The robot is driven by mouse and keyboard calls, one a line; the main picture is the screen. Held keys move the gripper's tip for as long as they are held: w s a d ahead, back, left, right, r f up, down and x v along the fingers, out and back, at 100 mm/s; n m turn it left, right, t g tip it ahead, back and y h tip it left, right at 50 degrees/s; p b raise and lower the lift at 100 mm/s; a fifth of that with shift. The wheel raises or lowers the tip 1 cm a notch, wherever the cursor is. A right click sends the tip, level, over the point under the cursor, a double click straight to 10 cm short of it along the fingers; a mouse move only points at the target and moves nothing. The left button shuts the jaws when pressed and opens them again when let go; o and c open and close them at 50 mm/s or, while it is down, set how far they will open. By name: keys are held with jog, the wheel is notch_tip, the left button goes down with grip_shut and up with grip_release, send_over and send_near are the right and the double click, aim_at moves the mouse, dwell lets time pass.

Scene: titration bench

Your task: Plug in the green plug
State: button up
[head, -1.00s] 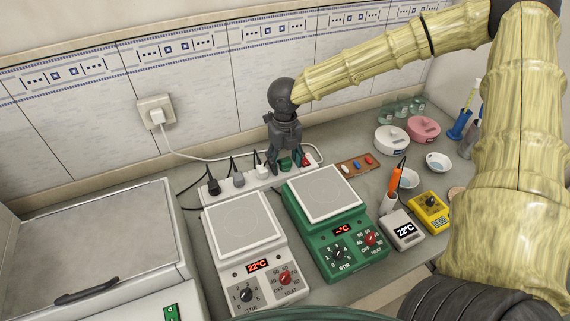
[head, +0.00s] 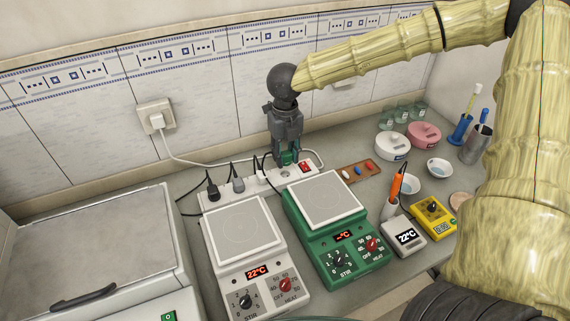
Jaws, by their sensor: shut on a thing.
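The green plug (head: 288,158) is between the fingers of my gripper (head: 287,160), which is shut on it. My gripper points down behind the green hotplate, over the right part of the white power strip (head: 225,189). The plug is upright and looks a little above the strip; its pins and lower end are hard to make out. A socket (head: 285,173) shows on the strip just below it. The red switch (head: 305,167) is at the strip's right end. The green hotplate stirrer (head: 331,243) has a red "-°C" display.
Black, grey and white plugs sit in the strip to the left, with the black plug (head: 213,192) leftmost. A white hotplate (head: 256,271) stands in front. A brown tray (head: 358,171) with small coloured pieces lies to the right of the strip. A wall outlet (head: 156,118) is behind.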

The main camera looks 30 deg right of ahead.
aim_at(285, 163)
jog(key=shift+r+b, duration=0.3)
jog(key=shift+r, duration=2.3)
jog(key=shift+a+p, duration=0.15)
jog(key=shift+p, duration=0.2)
jog(key=shift+a+f+p, duration=0.3)
jog(key=shift+p, duration=0.45)
jog(key=shift+a+f+p, duration=0.2)
jog(key=shift+f+p, duration=0.4)
jog(key=shift+p, duration=0.55)
jog(key=d+f+p, duration=0.1)
jog(key=p, duration=0.1)
jog(key=shift+p, duration=0.3)
jog(key=shift+d+f, duration=0.1)
jog(key=shift+f, duration=0.15)
jog(key=shift+f+b, duration=2.65)
jog(key=shift+f, duration=0.15)
